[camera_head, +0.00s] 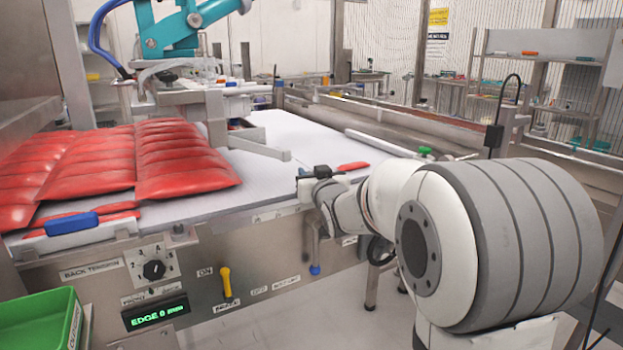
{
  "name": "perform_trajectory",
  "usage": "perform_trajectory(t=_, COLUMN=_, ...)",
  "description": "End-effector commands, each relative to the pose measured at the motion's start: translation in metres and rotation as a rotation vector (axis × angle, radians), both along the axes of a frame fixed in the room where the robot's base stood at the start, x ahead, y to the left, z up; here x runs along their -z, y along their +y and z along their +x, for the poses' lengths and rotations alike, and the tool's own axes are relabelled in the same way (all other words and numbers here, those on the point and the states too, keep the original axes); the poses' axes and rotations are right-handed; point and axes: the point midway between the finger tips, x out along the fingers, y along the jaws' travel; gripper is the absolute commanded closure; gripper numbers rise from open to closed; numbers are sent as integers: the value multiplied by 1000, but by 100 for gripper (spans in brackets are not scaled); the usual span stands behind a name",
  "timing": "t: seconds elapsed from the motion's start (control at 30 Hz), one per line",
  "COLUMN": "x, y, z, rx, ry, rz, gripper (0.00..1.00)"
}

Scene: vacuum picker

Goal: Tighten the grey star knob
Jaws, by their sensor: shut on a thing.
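My gripper (307,181) is at the near edge of the white belt, right of the middle of the view. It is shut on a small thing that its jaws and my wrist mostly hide. I cannot tell whether that is the grey star knob.
Red pouches (180,160) lie on the white belt (290,135) at left. A blue block (72,223) sits on the near edge. The front panel has a black dial (154,269), a yellow lever (226,283) and a display (155,312) reading EDGE 0. A green bin (40,325) stands lower left.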

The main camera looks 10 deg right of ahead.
Motion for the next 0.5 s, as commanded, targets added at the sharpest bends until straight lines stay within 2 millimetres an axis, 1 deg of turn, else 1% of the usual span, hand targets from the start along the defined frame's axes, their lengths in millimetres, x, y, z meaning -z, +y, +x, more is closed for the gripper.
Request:
perform_trajectory(t=0.07, x=-1, y=1, z=0, rx=-2, ry=-2, rz=-1, gripper=89)
perform_trajectory(t=0.1, x=-1, y=1, z=0, rx=-2, ry=-2, rz=-1, gripper=65)
perform_trajectory(t=0.33, x=0, y=1, z=0, rx=-2, ry=-1, rz=0, gripper=46)
perform_trajectory(t=0.5, x=0, y=1, z=0, rx=-2, ry=0, rz=0, gripper=45)
